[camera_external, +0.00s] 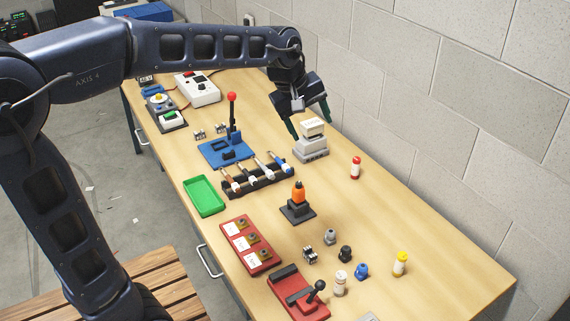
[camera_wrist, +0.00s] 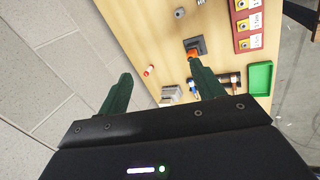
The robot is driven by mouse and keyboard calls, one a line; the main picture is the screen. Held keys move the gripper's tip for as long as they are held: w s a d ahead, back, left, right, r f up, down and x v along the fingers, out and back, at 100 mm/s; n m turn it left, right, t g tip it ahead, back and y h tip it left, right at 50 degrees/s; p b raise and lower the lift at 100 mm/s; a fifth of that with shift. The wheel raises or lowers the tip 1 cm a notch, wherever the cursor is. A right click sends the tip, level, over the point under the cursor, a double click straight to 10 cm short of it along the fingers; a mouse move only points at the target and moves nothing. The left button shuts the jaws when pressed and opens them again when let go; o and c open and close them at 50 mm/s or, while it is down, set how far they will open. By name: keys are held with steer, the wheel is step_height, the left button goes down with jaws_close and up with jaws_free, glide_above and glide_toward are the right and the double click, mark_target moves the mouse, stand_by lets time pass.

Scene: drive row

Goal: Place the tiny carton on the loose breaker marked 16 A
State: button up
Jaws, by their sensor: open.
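A small white carton (camera_external: 312,127) with faint print sits on top of a grey stepped block (camera_external: 311,149) near the wall side of the table. My gripper (camera_external: 309,121) is open above and around the carton, its green fingers apart. In the wrist view my gripper (camera_wrist: 162,72) shows spread fingers, with the pale block (camera_wrist: 170,95) below and between them. Small grey-white breaker-like pieces lie on the table, one (camera_external: 310,255) near the front and a pair (camera_external: 210,131) left of the blue lever unit. Their markings are too small to read, so I cannot tell which is 16 A.
A blue base with a red-knobbed lever (camera_external: 232,120), a black rack of tools (camera_external: 256,178), a green tray (camera_external: 205,196) and an orange-topped stand (camera_external: 298,205) stand nearby. A red-capped bottle (camera_external: 355,167) is right of the block. Red units and several knobs occupy the front.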

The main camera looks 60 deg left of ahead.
steer(key=s+d+f+m, duration=0.2)
steer(key=s+d+m, duration=0.2)
steer(key=s, duration=0.4)
steer(key=s+d+f+m, duration=0.2)
steer(key=s+d+m, duration=0.2)
steer(key=s, duration=0.5)
steer(key=s+d+f+m, duration=0.3)
steer(key=s+d+m, duration=0.2)
steer(key=s+m, duration=0.2)
steer(key=shift+s+m+y, duration=0.3)
steer(key=shift+s, duration=0.9)
steer(key=shift+o, duration=0.4)
steer(key=o, duration=0.4)
steer(key=shift+w+r, duration=0.1)
steer(key=shift+o, duration=1.2)
steer(key=shift+w+r, duration=0.1)
steer(key=shift+w, duration=0.15)
steer(key=w+d+f+g, duration=0.1)
steer(key=w+d+g, duration=0.1)
steer(key=w, duration=1)
steer(key=w+d+f+g, duration=0.2)
steer(key=w+d, duration=0.1)
steer(key=w, duration=1)
step_height(320, 180, down, 10)
